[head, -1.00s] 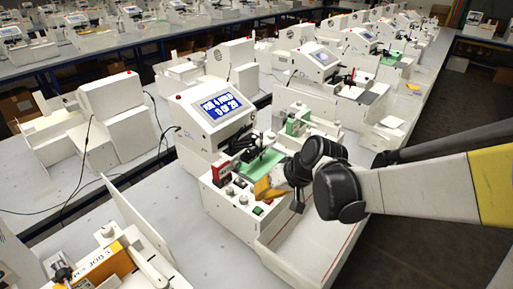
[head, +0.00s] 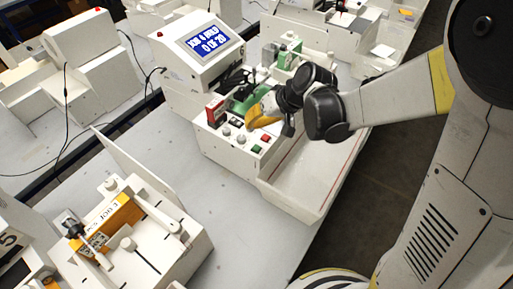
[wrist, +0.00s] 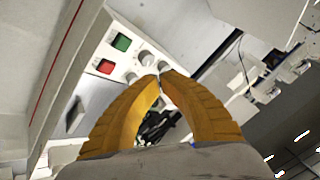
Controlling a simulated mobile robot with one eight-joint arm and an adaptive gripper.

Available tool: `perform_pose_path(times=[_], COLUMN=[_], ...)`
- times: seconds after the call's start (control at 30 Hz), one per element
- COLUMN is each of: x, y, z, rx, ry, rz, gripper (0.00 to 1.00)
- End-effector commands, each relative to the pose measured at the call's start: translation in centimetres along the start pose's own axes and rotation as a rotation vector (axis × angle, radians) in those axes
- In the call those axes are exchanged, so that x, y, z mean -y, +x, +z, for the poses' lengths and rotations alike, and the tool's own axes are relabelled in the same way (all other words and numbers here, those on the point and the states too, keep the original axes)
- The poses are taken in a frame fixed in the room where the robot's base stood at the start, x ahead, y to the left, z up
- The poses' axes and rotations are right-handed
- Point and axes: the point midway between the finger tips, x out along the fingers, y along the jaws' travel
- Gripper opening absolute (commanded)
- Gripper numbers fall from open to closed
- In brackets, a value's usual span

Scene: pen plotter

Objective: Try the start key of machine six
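A white machine with a lit blue screen (head: 203,43) stands in the middle of the head view; the screen reads "0 of 20" on its lower line. Its front panel has a green key (head: 256,149), a red key (head: 265,139) and pale knobs (head: 226,131). In the wrist view the fingertips (wrist: 161,74) meet, empty, near a knob (wrist: 147,59). The green key (wrist: 121,42) and red key (wrist: 105,66) lie to their upper left, uncovered.
A white tray (head: 325,178) with raised walls adjoins the panel on the right. Another machine with a yellow-orange block (head: 112,222) stands at lower left. Bare grey bench (head: 215,205) lies between. Cables hang at the left machine.

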Motion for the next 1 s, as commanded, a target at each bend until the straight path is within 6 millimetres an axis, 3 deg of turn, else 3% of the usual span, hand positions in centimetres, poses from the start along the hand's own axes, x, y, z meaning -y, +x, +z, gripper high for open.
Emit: perform_pose_path(times=[0.5,1.0], x=[-3.1,-3.3], y=[5.7,6.1], z=[3.1,3.3], rx=[0.000,0.000], ry=[0.000,0.000], rz=[0.000,0.000], gripper=[0.00,0.00])
